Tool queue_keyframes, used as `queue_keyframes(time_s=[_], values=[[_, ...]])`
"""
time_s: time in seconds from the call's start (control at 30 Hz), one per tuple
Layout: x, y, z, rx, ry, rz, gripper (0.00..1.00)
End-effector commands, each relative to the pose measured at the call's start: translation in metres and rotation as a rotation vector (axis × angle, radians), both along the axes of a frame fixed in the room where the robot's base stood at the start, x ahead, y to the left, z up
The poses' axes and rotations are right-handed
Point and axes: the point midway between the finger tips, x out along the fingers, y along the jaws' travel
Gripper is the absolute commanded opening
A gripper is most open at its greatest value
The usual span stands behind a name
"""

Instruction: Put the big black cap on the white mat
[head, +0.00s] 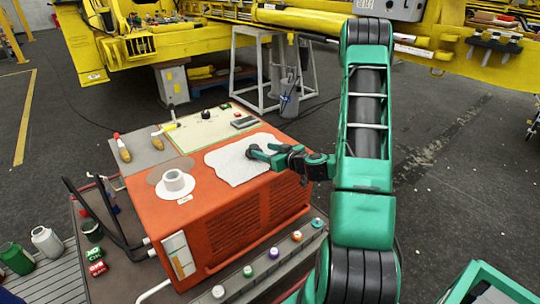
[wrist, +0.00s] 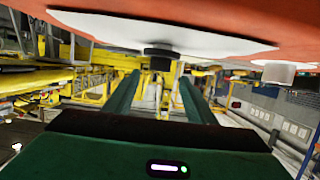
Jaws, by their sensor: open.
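The white mat (head: 226,161) lies on top of the orange box; its underside-up image also spans the top of the wrist view (wrist: 100,24). The big black cap (wrist: 159,52) rests on the mat in the wrist view, which is upside down. My gripper (head: 262,153) is over the right part of the mat in the head view. Its two green fingers (wrist: 158,82) are spread, with the cap in line with the gap between them and not clasped. In the head view I cannot clearly make out the cap among the fingers.
A white ring on a round plate (head: 172,181) stands left of the mat. Several coloured caps line the ledge in front of the orange box (head: 225,215).

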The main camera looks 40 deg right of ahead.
Motion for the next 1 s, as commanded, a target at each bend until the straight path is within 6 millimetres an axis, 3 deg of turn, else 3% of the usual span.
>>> queue_keyframes(time_s=[0.13,0.27,0.4,0.5,0.7,1.0], values=[[-0.001,0.020,0.009,-0.004,0.018,0.069,0.50],[-0.008,0.060,0.019,-0.007,0.088,0.201,0.50],[-0.029,0.098,0.023,-0.008,0.226,0.328,0.50],[-0.050,0.114,0.024,-0.010,0.345,0.380,0.50],[-0.103,0.123,0.029,-0.008,0.604,0.383,0.50],[-0.199,0.102,0.059,0.039,0.959,0.148,0.50]])
